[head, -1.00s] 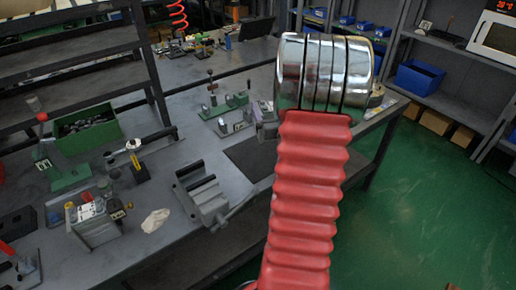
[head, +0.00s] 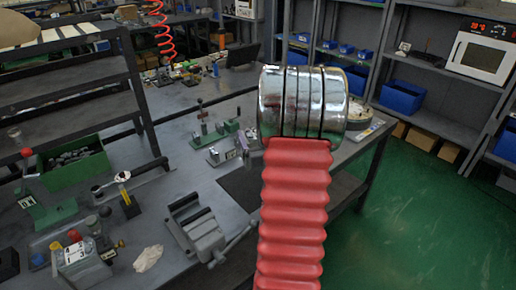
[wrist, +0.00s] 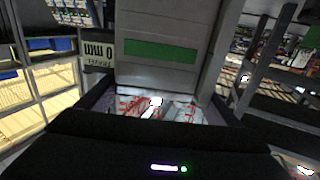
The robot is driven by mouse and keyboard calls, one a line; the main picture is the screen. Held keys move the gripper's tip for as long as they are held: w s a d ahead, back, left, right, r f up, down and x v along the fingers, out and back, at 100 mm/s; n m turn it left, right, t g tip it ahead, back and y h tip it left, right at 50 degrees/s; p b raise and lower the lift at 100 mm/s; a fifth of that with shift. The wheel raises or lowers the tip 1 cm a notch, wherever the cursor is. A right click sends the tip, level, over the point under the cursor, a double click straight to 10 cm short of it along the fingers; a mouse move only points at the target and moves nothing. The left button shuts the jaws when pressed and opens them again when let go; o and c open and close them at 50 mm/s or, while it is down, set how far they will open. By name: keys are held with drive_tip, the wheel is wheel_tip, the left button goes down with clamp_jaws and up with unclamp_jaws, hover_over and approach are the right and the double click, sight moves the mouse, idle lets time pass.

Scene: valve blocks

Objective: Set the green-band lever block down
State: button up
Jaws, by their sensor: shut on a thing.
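In the wrist view, a grey metal block with a green band (wrist: 161,51) fills the upper middle, close to the camera. A small tag reading "0 MM" upside down (wrist: 97,52) sits at its left. My gripper (wrist: 158,104) is shut on this block, with dark jaws on its two sides. The block's lower end and whatever lies under it are hard to make out. In the head view, my red and chrome arm covers the middle, and I cannot clearly see the gripper or the held block there.
A grey workbench holds a vise (head: 196,229), a green bin (head: 77,163) of dark parts, a green-based lever fixture (head: 213,130) and a white rag (head: 148,258). A dark mat (head: 236,188) lies partly behind my arm. Shelves with blue bins (head: 401,96) stand at the right, beyond green floor.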

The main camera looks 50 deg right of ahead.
drive_tip(key=shift+f, duration=2.15)
drive_tip(key=shift+d+f, duration=0.1)
drive_tip(key=shift+f, duration=2)
drive_tip(key=o, duration=1.9)
drive_tip(key=shift+f, duration=0.25)
drive_tip(key=shift+o, duration=0.2)
drive_tip(key=shift+r, duration=0.15)
drive_tip(key=v, duration=1.2)
